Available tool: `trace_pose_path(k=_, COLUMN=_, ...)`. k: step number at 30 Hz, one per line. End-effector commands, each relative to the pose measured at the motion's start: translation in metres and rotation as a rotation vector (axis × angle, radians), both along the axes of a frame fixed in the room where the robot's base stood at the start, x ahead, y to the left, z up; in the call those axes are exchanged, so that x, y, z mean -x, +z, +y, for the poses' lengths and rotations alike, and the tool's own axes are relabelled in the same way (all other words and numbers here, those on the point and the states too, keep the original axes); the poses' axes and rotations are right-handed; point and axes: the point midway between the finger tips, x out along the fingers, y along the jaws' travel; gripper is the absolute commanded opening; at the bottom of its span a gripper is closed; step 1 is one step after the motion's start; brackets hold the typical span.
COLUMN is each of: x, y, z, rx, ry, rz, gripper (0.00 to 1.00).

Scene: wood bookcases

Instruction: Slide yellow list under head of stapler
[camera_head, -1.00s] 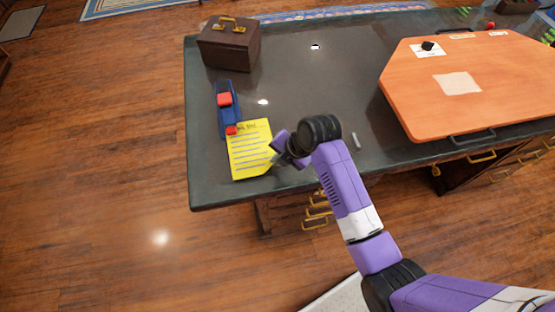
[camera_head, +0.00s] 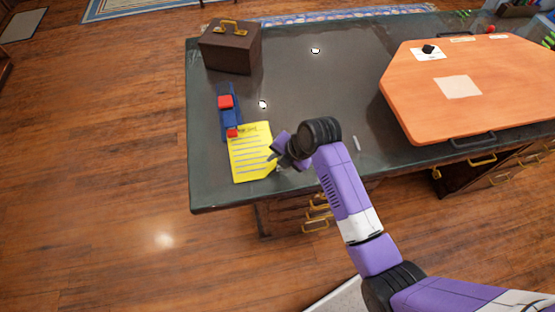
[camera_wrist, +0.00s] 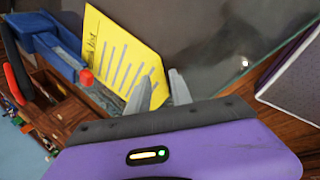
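The yellow list (camera_head: 251,158) lies on the dark countertop near its front left corner. It also shows in the wrist view (camera_wrist: 122,55). The blue stapler (camera_head: 229,120) with red parts lies just beyond the list's top left end. Its small red end part sits at the list's top edge; I cannot tell whether the paper is under it. In the wrist view the blue stapler (camera_wrist: 45,38) is at upper left. My gripper (camera_head: 274,150) is at the list's right edge. In the wrist view its fingers (camera_wrist: 159,86) are apart, with the list's edge close to them.
A brown case (camera_head: 230,48) with a gold handle stands behind the stapler. An orange board (camera_head: 430,110) covers the right of the dark countertop (camera_head: 300,85). A small pale stick (camera_head: 356,143) lies right of my gripper. The middle of the counter is mostly clear.

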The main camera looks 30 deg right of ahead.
Motion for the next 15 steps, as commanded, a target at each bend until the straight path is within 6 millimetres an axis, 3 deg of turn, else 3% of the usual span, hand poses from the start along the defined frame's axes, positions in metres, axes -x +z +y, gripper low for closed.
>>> trace_pose_path(k=5, x=0.002, y=0.006, z=-0.002, rx=0.001, ry=-0.001, rz=-0.003, gripper=0.26)
trace_pose_path(k=15, x=0.022, y=0.052, z=-0.012, rx=0.001, ry=-0.001, rz=-0.003, gripper=0.26)
